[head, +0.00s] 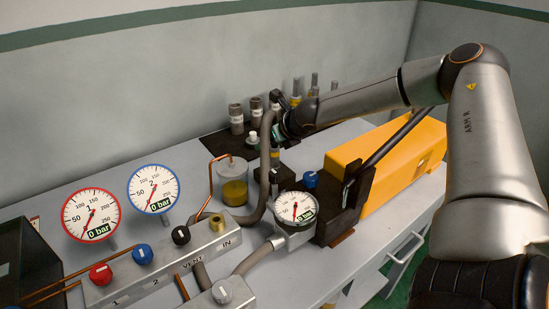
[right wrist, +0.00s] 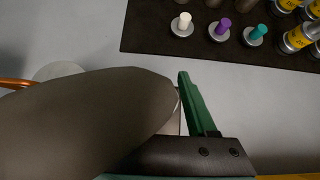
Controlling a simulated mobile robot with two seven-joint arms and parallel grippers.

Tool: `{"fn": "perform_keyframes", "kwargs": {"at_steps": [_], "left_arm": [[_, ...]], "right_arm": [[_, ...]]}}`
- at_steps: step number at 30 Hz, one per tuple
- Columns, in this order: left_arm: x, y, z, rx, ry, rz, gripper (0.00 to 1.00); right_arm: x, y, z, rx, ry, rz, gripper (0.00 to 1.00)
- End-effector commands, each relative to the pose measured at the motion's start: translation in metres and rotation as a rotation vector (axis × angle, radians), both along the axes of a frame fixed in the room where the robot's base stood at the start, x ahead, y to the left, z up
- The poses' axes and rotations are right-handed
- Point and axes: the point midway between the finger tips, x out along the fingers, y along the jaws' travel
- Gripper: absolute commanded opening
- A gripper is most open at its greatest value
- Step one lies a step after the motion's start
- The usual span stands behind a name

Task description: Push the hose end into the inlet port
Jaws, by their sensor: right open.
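A thick grey-brown hose (head: 264,165) stands up in the head view, bending down toward the back of the grey valve block (head: 150,262). A brass port (head: 217,222) sits on top of that block beside the label IN. My right gripper (head: 277,133) is at the upper part of the hose, with its jaws open. In the right wrist view the hose (right wrist: 85,115) fills the lower left, close to the camera, beside a green finger (right wrist: 196,105). The other finger is hidden, and I cannot tell whether the hose lies between them. The hose end is not clearly seen. My left gripper is not in view.
A jar of yellow liquid (head: 234,185) with a copper tube stands left of the hose. A gauge (head: 296,207) and a dark vise (head: 340,208) stand to its right, before a yellow box (head: 400,165). A dark mat (right wrist: 200,48) with fittings lies behind.

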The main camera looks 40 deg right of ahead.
Motion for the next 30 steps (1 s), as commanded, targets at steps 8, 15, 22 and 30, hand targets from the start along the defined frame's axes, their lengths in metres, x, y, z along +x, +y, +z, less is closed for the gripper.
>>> {"fn": "perform_keyframes", "kwargs": {"at_steps": [8,15,22,30], "left_arm": [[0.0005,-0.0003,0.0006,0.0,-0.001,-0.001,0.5],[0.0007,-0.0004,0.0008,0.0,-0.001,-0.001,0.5],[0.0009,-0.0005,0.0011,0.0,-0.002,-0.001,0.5],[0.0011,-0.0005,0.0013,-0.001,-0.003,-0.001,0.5]], "right_arm": [[-0.0001,0.0,0.0005,0.0,0.0,0.0,0.41],[-0.0002,-0.0001,0.0006,0.0,0.0,0.0,0.14],[-0.0002,-0.0001,0.0005,0.0,0.0,0.0,0.0],[-0.0002,-0.0001,0.0005,0.0,0.0,0.0,0.0]]}}
